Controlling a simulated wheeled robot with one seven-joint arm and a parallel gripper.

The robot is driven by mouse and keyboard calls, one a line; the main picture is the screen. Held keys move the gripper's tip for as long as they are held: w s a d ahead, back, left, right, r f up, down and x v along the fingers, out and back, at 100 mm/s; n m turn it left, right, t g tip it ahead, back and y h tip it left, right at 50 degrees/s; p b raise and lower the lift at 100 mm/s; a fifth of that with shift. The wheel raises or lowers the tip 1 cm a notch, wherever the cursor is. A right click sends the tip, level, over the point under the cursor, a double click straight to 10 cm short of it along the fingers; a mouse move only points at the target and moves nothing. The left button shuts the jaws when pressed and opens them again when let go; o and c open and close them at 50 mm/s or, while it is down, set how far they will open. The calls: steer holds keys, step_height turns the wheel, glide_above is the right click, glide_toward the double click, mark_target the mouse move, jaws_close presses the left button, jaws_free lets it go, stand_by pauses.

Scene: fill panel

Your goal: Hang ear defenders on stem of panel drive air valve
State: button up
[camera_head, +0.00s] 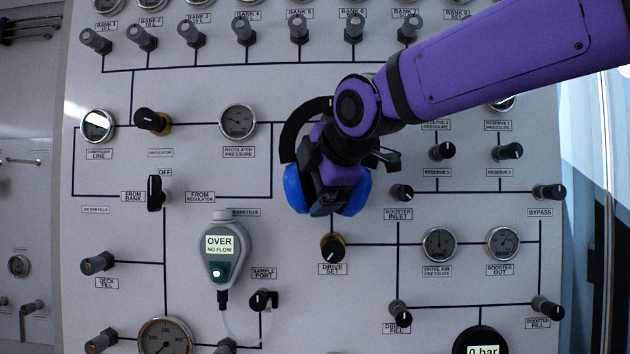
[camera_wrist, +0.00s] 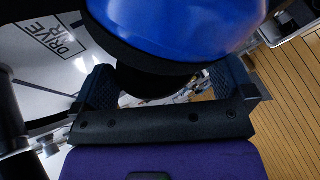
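The ear defenders have blue cups (camera_head: 297,188) and a black headband (camera_head: 292,135). In the head view they are at the centre, cups low and the band arching up at the left, partly behind my arm. My gripper (camera_head: 338,180) is among them, in front of the panel. In the wrist view one blue cup (camera_wrist: 180,25) fills the top, with a black part between my widely spaced fingers (camera_wrist: 165,85). Whether the fingers press on it is unclear. A label (camera_wrist: 55,40) reading DRIVE AIR shows at upper left. I cannot make out the drive air valve's stem.
The upright panel (camera_head: 100,225) carries several valves and gauges. The drive set knob (camera_head: 332,248) is just below the ear defenders, and the booster inlet valve (camera_head: 402,192) is to their right. A grey handheld meter (camera_head: 219,255) hangs at lower left. Wooden floor (camera_wrist: 290,110) shows at right.

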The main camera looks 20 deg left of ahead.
steer(key=v, duration=1.1)
steer(key=s+d+f+m+h, duration=0.1)
steer(key=d+f+m+h, duration=0.1)
steer(key=d+f+m, duration=0.45)
steer(key=d+f+m+h, duration=0.2)
steer(key=d+m, duration=0.1)
steer(key=d, duration=0.7)
steer(key=s+d+f+m+h, duration=0.15)
steer(key=d+f+m, duration=0.25)
steer(key=d, duration=0.5)
steer(key=s+d+f+m+g+h, duration=0.2)
steer(key=s+d+f+m+g, duration=0.1)
steer(key=s+d+f+m, duration=0.9)
step_height(320, 180, down, 3)
steer(key=shift+d+f+m+g+h, duration=0.1)
steer(key=shift+d+m+g+h, duration=0.3)
steer(key=shift+d+m, duration=0.35)
steer(key=shift+s, duration=0.1)
